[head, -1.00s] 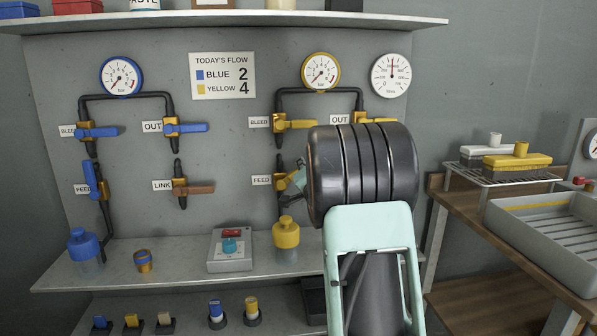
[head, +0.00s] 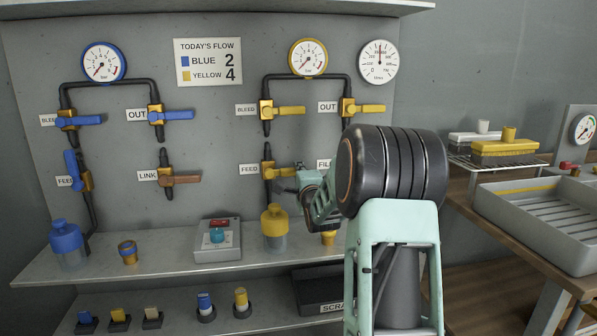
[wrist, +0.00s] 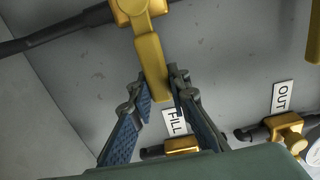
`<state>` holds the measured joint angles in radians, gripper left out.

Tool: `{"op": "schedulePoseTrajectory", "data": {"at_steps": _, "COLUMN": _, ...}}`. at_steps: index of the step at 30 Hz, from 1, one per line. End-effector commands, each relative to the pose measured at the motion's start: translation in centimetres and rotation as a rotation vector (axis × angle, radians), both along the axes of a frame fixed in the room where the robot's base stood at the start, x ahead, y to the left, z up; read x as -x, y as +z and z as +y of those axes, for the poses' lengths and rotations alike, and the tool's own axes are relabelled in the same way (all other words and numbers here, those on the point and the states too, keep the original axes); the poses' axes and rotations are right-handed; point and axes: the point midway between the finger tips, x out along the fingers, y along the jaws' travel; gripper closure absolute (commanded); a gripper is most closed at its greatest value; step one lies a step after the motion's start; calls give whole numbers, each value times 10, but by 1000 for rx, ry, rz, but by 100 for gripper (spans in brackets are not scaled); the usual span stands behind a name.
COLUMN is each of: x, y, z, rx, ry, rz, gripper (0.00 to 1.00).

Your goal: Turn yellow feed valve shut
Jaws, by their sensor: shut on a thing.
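The yellow feed valve (head: 268,171) is on the panel beside the FEED label, on a black upright pipe. In the head view its handle points right, toward my gripper (head: 296,172), whose fingertips are small there. In the wrist view the yellow handle (wrist: 151,65) runs from the valve body (wrist: 135,10) down between my gripper's two fingers (wrist: 160,95). The handle lies about square across the pipe (wrist: 60,32). My gripper is shut on the handle's outer end. My arm hides part of the panel to the right.
The FILL label (head: 325,163) and a yellow fitting (wrist: 182,146) are close to my gripper. The yellow out valve (head: 348,108) and bleed valve (head: 267,111) are above. A yellow-capped bottle (head: 274,226) stands on the shelf below. The brown link valve (head: 167,179) is left.

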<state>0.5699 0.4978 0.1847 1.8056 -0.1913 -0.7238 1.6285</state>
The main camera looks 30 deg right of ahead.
Motion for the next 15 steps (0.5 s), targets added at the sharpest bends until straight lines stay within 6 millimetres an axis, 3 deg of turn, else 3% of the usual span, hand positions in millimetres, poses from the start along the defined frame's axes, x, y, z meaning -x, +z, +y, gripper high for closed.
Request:
{"op": "schedulePoseTrajectory", "data": {"at_steps": 14, "x": -1, "y": -3, "z": 2, "rx": -18, "ry": 3, "rz": -2, "gripper": 100}}
{"op": "schedulePoseTrajectory", "data": {"at_steps": 15, "x": -1, "y": -3, "z": 2, "rx": -18, "ry": 3, "rz": -2, "gripper": 81}}
